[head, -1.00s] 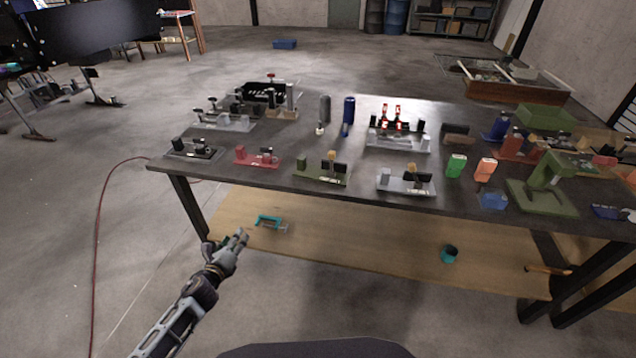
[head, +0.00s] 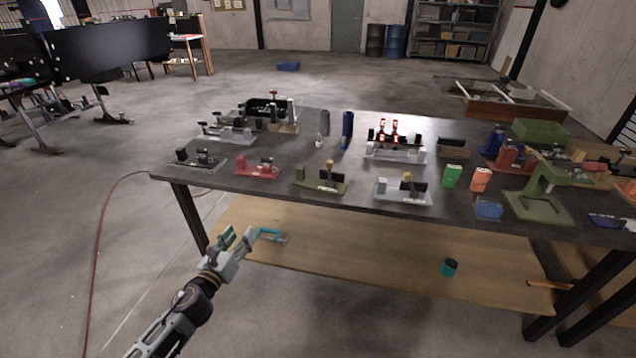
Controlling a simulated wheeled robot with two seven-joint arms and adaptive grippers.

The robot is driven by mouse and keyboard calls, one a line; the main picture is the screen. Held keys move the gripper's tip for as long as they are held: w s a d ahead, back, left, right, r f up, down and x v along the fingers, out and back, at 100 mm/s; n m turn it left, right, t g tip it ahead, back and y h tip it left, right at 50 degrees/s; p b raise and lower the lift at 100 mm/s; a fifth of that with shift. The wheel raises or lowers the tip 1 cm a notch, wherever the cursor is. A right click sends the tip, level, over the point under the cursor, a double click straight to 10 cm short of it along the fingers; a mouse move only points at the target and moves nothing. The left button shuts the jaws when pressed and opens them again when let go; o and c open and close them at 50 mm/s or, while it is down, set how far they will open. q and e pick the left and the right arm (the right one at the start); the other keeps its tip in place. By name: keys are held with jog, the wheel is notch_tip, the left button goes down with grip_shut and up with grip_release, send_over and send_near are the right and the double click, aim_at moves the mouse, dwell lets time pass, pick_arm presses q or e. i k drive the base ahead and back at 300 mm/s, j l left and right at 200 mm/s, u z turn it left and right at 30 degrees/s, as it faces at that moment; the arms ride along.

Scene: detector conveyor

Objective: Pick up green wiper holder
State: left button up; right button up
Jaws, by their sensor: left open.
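An olive-green holder (head: 322,182) with a flat base, upright dark pieces and a yellowish top stands near the front edge of the dark table. A small bright green block (head: 452,176) stands farther right, beside an orange one; I cannot tell from the view which green piece is the wiper holder. My left gripper (head: 240,238) is open and empty, in front of the table's left end, below tabletop level and left of both green pieces. My right gripper is not in view.
The dark tabletop (head: 290,196) holds several fixtures, including a red one (head: 256,170) and a grey one (head: 402,192). The lower wooden shelf (head: 370,258) carries a teal clamp (head: 268,235) close to my left gripper and a teal cup (head: 449,267).

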aim_at(337, 186)
jog(key=i+l, duration=0.25)
jog(key=i, duration=0.15)
jog(key=i+l, duration=0.3)
jog(key=i, duration=0.05)
